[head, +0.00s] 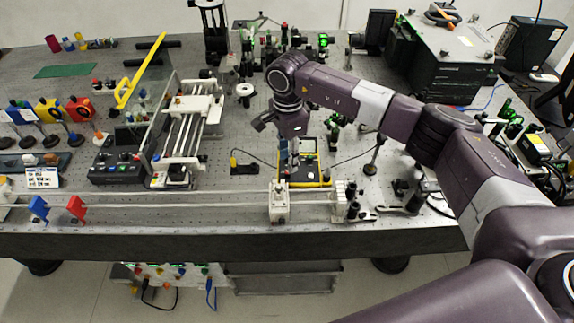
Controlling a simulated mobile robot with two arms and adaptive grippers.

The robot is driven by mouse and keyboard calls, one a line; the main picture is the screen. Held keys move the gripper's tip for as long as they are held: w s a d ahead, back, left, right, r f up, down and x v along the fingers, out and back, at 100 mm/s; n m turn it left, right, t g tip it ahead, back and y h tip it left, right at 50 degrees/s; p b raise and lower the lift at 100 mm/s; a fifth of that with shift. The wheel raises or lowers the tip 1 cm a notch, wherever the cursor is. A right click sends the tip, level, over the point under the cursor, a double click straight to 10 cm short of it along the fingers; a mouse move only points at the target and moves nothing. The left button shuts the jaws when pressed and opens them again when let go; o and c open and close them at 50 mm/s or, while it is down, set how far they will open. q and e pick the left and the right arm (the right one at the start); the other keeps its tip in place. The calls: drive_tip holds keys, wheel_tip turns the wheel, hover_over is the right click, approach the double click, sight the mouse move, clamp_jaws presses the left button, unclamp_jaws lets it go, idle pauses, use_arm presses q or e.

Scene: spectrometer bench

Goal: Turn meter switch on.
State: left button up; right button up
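The meter (313,171), a dark device with a yellow frame, lies on the optical bench right of the middle of the head view. Thin black leads run from it to both sides. My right gripper (285,152) points down at the meter's left side, from an arm that reaches in from the right. The gripper and wrist cover part of the meter, and the switch cannot be made out. I cannot tell whether the fingers touch the meter or whether they are open. My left gripper is not in view.
A white rail carriage (279,202) stands in front of the meter. Left of it are a rod-framed stage (188,115) and a black control box (120,168). Posts with coloured holders fill the far left. A large dark box (445,60) stands at the back right.

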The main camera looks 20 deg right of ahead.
sight(287, 172)
wheel_tip(287, 172, down, 5)
drive_tip(key=shift+f+p, duration=0.1)
drive_tip(key=shift+p, duration=0.7)
drive_tip(key=shift+w, duration=0.1)
clamp_jaws()
